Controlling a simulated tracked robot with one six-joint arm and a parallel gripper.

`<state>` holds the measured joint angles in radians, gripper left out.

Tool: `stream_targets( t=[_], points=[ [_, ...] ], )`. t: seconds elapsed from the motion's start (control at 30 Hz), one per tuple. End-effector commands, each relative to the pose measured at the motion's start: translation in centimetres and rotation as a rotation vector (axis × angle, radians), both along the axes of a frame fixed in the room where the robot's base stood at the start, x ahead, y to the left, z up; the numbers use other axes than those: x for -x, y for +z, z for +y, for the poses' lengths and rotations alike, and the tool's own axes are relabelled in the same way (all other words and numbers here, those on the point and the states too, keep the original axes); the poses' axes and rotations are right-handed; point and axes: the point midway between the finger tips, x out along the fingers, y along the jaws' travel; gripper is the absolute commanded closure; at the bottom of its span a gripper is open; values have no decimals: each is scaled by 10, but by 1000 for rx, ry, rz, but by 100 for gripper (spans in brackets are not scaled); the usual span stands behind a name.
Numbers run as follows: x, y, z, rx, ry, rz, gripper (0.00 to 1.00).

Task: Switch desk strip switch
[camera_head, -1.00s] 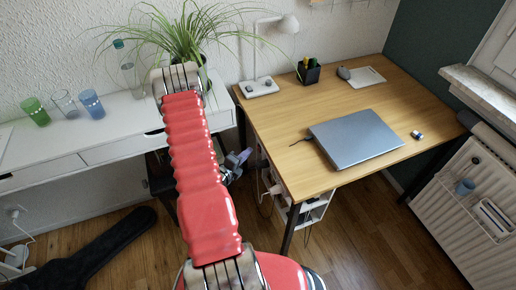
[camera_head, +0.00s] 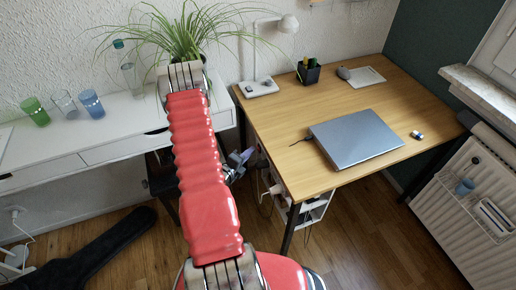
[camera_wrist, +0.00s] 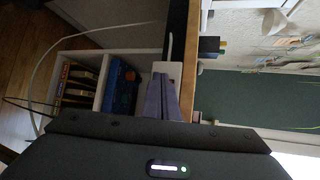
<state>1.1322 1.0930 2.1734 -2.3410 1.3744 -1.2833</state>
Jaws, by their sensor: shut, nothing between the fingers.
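My gripper (camera_head: 244,156) is beside the left edge of the wooden desk (camera_head: 290,120), partly hidden by my red arm in the head view. In the wrist view my gripper (camera_wrist: 161,80) has its grey-violet fingers together, with nothing seen between them. A white piece (camera_wrist: 174,70) shows just beyond the fingertips, close to the desk edge; I cannot tell whether they touch. White plugs and cables (camera_head: 275,188) hang at the desk's left side in the head view. No switch can be clearly made out on them. A white unit with dark round parts (camera_head: 258,88) lies on the desk's back left corner.
A shelf (camera_wrist: 98,85) with books is under the desk. A loose cable (camera_wrist: 45,65) curves past it. A closed laptop (camera_head: 356,138), a pen holder (camera_head: 308,73) and a mouse (camera_head: 344,73) are on the desk. A white side table (camera_head: 110,140) stands to the left.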

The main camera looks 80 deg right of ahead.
Motion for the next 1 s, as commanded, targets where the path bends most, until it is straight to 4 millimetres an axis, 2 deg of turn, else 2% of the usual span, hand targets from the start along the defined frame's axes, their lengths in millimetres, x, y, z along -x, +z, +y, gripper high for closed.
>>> stream_targets(
  t=[0.67,1.0],
  points=[
    [5,1,-3,0,1,0,100],
    [-4,-1,2,-1,1,0,100]
  ],
)
